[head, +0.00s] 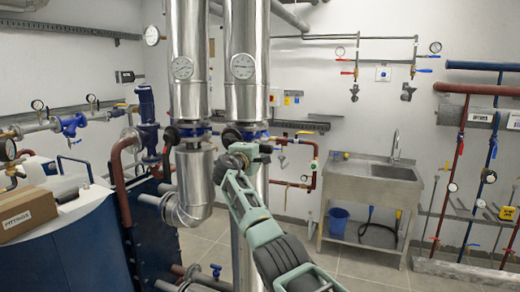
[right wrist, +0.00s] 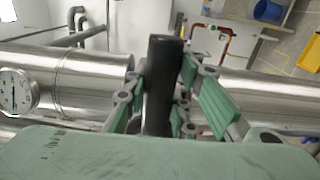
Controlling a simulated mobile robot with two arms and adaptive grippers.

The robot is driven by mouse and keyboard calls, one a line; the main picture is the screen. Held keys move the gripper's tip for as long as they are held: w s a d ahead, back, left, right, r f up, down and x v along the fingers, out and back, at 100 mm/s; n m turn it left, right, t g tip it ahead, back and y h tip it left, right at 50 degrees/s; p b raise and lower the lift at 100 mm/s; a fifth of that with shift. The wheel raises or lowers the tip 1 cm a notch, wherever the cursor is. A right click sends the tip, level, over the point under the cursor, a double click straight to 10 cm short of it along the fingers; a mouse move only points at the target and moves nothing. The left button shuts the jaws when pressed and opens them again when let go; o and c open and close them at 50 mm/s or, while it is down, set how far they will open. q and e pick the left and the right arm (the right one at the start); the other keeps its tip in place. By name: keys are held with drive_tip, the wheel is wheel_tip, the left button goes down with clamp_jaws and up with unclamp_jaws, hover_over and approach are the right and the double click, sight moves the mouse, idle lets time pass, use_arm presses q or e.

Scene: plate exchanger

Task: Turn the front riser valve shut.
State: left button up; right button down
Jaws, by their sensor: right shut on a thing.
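The front riser (head: 243,95) is a shiny metal-clad pipe with a round gauge on it. Its valve shows as a blue flange (head: 262,134) below the cladding, with a dark handle (head: 230,135) at its left. My right gripper (head: 236,158) is at the valve, in front of the pipe. In the right wrist view the green fingers of my right gripper (right wrist: 166,80) are shut on the black handle (right wrist: 164,62), one finger on each side. My arm and gripper hide part of the valve body. My left gripper is not in view.
A second clad riser (head: 187,80) with its own blue valve stands close on the left. A steel sink (head: 372,185) stands at the back wall. A cardboard box (head: 25,212) lies on the blue tank at the left. Floor right of my arm is clear.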

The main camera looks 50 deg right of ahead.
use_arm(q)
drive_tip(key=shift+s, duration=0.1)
use_arm(e)
drive_tip(key=shift+r, duration=0.3)
drive_tip(key=c, duration=1.8)
unclamp_jaws()
drive_tip(key=shift+c, duration=0.2)
drive_tip(key=o, duration=0.4)
drive_tip(key=shift+c, duration=0.2)
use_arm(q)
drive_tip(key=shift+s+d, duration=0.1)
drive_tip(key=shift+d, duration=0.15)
use_arm(e)
drive_tip(key=shift+o, duration=0.2)
drive_tip(key=shift+f, duration=0.1)
drive_tip(key=shift+f, duration=0.1)
drive_tip(key=shift+a, duration=0.4)
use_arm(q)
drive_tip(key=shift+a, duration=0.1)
use_arm(e)
drive_tip(key=v, duration=1.1)
drive_tip(key=shift+s, duration=0.15)
